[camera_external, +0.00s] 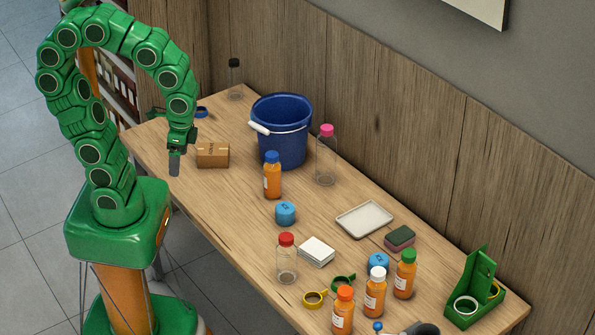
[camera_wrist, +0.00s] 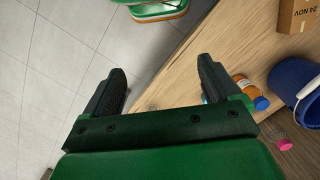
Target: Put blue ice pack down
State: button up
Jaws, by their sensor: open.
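Two small blue blocks with dark markings, which may be ice packs, are on the wooden table. One blue block (camera_external: 285,213) sits mid-table in front of an orange bottle with a blue cap. The other blue block (camera_external: 378,262) is farther right among the bottles. My gripper (camera_external: 174,165) hangs fingers-down at the table's left front edge, beside a cardboard box and well away from both blocks. In the wrist view my gripper (camera_wrist: 161,66) has its fingers wide apart, with nothing held between them. Floor and the table edge show beyond the fingers.
The cardboard box (camera_external: 212,155) is close to my gripper. A blue bucket (camera_external: 282,130), a pink-capped bottle (camera_external: 326,157) and the blue-capped bottle (camera_external: 272,177) stand behind. A white tray (camera_external: 365,219) and several bottles crowd the right. The table's left front strip (camera_external: 225,205) is clear.

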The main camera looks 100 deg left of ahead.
jog(key=shift+o, duration=0.2)
jog(key=s, duration=0.2)
jog(key=s+d+r, duration=0.1)
jog(key=s, duration=0.1)
jog(key=shift+d, duration=0.1)
jog(key=m+t, duration=0.2)
jog(key=m, duration=0.6)
send_over(285, 207)
jog(key=f, duration=2.2)
jog(key=shift+s, duration=0.3)
jog(key=shift+w+f, duration=0.15)
jog(key=shift+f, duration=0.15)
jog(key=shift+w+f, duration=0.2)
jog(key=shift+f, duration=3.5)
